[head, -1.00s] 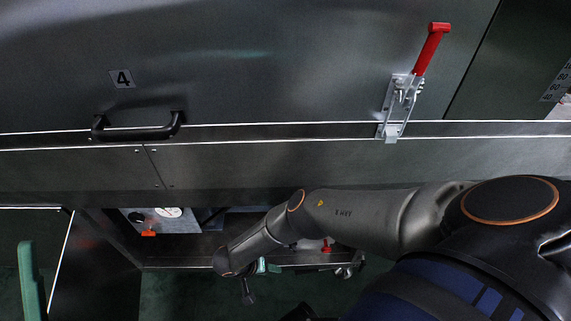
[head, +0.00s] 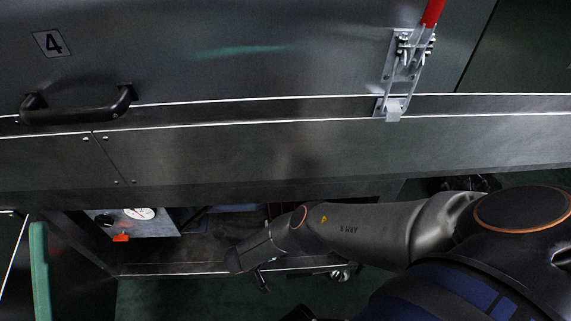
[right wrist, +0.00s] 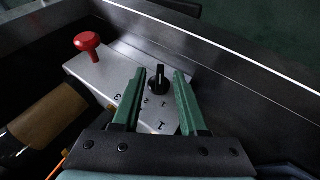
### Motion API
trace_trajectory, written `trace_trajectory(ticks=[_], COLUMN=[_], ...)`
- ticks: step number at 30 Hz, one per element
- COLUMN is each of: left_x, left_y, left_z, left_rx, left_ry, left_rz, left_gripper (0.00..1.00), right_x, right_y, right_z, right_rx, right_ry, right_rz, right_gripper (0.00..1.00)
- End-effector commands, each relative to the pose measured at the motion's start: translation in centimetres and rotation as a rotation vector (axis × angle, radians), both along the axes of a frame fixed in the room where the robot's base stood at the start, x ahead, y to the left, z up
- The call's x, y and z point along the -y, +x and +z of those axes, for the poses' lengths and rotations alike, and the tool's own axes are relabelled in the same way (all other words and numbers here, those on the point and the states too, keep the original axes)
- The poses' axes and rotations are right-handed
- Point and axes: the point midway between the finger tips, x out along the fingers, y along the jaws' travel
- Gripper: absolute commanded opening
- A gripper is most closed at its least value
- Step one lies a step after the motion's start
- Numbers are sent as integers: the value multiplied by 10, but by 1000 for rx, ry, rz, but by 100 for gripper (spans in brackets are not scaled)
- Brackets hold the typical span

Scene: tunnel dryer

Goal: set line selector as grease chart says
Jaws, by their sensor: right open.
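In the right wrist view a black selector knob (right wrist: 158,82) with a pale pointer line stands on a light grey plate (right wrist: 105,75). The line runs toward the top of the picture.
A red mushroom knob (right wrist: 88,42) stands on the plate's far left. A brown cylinder (right wrist: 48,115) lies left of the plate.

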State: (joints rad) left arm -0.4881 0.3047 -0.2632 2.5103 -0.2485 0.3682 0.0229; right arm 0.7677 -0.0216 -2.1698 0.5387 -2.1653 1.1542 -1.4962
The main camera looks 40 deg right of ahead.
Motion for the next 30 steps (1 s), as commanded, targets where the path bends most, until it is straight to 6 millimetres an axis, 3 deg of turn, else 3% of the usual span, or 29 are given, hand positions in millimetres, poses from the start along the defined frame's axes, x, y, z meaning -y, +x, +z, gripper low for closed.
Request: trace_trajectory(ticks=[11, 22, 30], left_x=[1, 1, 1], left_y=[0, 0, 0], left_z=[-4, -4, -4], left_rx=[-3, -3, -4], left_ry=[2, 1, 1], left_rz=[0, 0, 0], left_gripper=[50, 50, 50], right_x=[0, 0, 0], right_y=[0, 0, 0], right_z=[-4, -4, -4], right_rx=[-1, -1, 0], right_ry=[0, 0, 0], right_rz=[3, 3, 2], right_gripper=[42, 1, 0])
